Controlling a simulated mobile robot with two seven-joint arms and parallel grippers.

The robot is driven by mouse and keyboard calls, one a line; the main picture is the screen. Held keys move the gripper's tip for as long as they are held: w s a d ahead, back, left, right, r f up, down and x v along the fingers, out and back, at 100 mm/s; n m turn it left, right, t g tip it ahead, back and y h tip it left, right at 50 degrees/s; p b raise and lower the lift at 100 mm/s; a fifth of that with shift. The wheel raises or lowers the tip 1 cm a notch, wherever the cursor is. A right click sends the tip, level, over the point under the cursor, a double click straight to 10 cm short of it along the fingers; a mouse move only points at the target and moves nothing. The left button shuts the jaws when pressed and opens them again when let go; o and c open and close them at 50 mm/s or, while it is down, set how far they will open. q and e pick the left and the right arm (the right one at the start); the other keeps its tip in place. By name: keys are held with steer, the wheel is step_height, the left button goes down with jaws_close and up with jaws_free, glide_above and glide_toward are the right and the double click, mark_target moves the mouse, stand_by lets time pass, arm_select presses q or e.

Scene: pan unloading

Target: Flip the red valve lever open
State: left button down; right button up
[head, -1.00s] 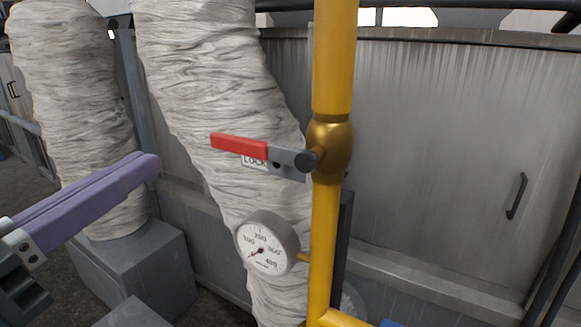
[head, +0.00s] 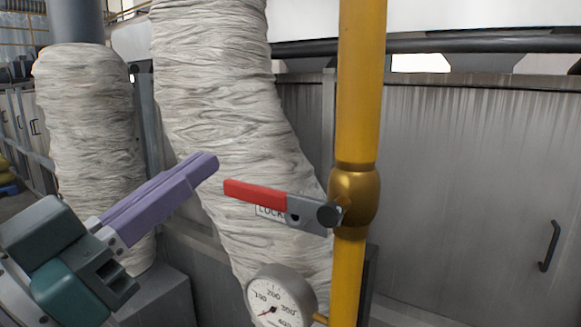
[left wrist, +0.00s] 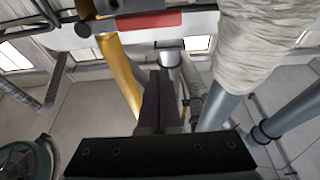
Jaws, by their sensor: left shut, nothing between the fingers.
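The red valve lever (head: 255,193) sticks out to the left from the brass valve (head: 355,195) on the yellow vertical pipe (head: 362,85), nearly level, its free end slightly higher. A grey metal part joins it to a dark pivot. In the left wrist view the red handle (left wrist: 150,21) shows at the top. My left gripper (head: 209,163) has purple fingers closed together with nothing between them. In the head view its tips are up and left of the lever's free end, with a small gap in the picture. My right gripper is not in view.
A round pressure gauge (head: 275,297) sits on the pipe below the valve. Thick wrapped ducts (head: 215,90) stand behind the lever. A grey panel wall with a dark handle (head: 548,246) is at the right.

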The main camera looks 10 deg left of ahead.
mark_target(230, 191)
arm_select(q)
steer(key=r+p+x, duration=0.1)
steer(key=p+x, duration=0.1)
steer(key=x, duration=0.4)
steer(key=shift+s+f, duration=0.15)
steer(key=shift+f, duration=1.15)
steer(key=shift+s+f, duration=0.1)
steer(key=shift+f, duration=1.15)
steer(key=shift+a+f+b, duration=0.1)
steer(key=shift+f+b, duration=0.05)
steer(key=shift+b, duration=0.15)
steer(key=shift+f+n, duration=0.2)
steer(key=shift+n, duration=0.4)
